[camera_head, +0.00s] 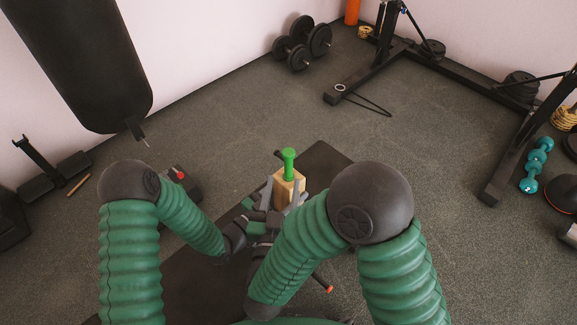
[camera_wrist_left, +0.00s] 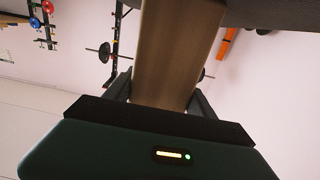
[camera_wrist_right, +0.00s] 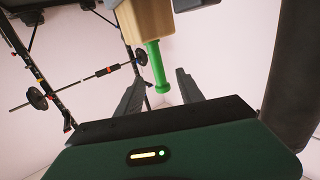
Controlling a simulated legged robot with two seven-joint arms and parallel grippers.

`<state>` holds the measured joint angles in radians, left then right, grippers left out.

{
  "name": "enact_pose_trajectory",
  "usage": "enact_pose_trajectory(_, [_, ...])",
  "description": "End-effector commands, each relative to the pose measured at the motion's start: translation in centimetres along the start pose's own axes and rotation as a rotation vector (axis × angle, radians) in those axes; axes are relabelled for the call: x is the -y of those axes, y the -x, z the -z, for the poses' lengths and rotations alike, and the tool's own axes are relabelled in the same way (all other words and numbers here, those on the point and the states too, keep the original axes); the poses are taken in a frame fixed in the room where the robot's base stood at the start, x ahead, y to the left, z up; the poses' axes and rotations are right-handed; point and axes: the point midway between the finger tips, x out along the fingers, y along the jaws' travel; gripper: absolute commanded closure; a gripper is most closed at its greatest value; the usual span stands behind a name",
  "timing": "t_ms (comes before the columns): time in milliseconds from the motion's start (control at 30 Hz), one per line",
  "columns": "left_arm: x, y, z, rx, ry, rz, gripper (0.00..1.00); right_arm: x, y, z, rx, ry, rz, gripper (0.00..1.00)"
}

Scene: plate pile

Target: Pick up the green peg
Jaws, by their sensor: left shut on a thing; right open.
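The green peg (camera_head: 288,160) stands upright in the top of a light wooden block (camera_head: 289,187) in the head view. My left gripper (camera_wrist_left: 163,98) is shut on the wooden block, which fills the space between its fingers in the left wrist view (camera_wrist_left: 175,55). My right gripper (camera_wrist_right: 161,80) is open. In the right wrist view, the peg (camera_wrist_right: 156,68) extends from the block (camera_wrist_right: 147,20), its free end between the spread fingers, with gaps on both sides. In the head view, the hands and grey fingers crowd together around the block, partly hidden by my right forearm.
A dark mat (camera_head: 325,160) lies on the floor beneath my arms. A punching bag (camera_head: 85,60) hangs at upper left. Black dumbbells (camera_head: 300,45), a rack (camera_head: 465,78) and teal dumbbells (camera_head: 536,165) stand farther off. The floor between is mostly clear.

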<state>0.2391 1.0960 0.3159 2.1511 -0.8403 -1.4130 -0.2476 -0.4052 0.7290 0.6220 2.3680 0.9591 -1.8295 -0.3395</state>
Motion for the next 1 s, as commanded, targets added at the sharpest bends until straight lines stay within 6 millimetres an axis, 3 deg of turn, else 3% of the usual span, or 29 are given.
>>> enact_pose_trajectory(133, [0.0,0.0,0.0,-0.001,0.0,0.0,1.0,-0.3,-3.4,0.1,-0.002,-0.002,-0.008,0.55])
enact_pose_trajectory(600, [0.0,0.0,0.0,-0.001,0.0,0.0,1.0,-0.4,-10.2,0.0,-0.002,-0.001,-0.006,0.55])
enact_pose_trajectory(833, [0.0,0.0,0.0,-0.001,0.0,0.0,1.0,-0.3,-10.4,0.0,-0.001,0.001,-0.003,0.55])
enact_pose_trajectory(1000, [0.0,0.0,0.0,-0.001,0.0,0.0,1.0,-0.3,-10.4,0.0,-0.001,0.0,-0.003,0.78])
